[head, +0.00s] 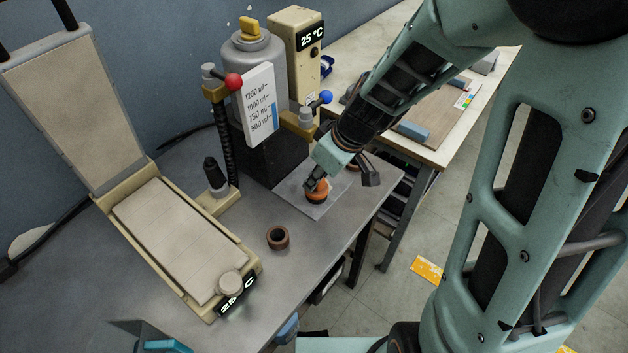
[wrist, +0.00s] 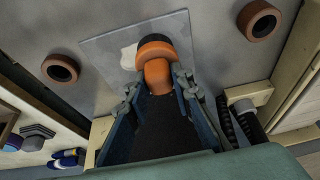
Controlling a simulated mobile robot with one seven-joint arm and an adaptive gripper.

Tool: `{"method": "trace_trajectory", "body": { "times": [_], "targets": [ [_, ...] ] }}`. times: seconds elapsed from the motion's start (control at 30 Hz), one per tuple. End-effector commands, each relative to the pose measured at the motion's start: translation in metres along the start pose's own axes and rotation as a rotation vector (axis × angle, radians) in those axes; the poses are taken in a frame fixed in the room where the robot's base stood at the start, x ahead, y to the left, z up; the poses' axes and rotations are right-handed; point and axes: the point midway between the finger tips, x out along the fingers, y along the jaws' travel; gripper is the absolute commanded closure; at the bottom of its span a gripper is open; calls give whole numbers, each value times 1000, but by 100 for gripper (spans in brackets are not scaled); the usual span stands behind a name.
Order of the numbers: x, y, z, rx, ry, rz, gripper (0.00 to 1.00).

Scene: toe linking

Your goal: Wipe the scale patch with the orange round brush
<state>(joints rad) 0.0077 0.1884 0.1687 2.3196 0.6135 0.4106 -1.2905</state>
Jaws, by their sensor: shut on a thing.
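The orange round brush (head: 318,192) is upright in my gripper (head: 317,181), its dark lower end down at the grey plate (head: 291,190). In the wrist view, the brush (wrist: 155,70) shows an orange knob between the two fingers of my gripper (wrist: 158,82), which are shut on it. The pale scale patch (wrist: 128,57) shows on the plate (wrist: 102,48) just left of the brush and is partly covered by it. I cannot tell whether the bristles touch the plate. The patch is not clear in the head view.
A brown ring (head: 278,238) lies on the grey table left of the plate; another ring (wrist: 260,20) is on the other side. A dispenser with red and blue knobs (head: 260,100) stands close behind. A beige heated device (head: 180,235) fills the left side. The table edge is near.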

Motion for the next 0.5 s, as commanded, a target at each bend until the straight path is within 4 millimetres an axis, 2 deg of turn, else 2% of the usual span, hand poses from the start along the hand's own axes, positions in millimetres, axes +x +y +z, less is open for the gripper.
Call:
{"method": "trace_trajectory", "body": {
  "times": [0.5],
  "targets": [
    [3,21,1,0,0,0,100]
  ]
}}
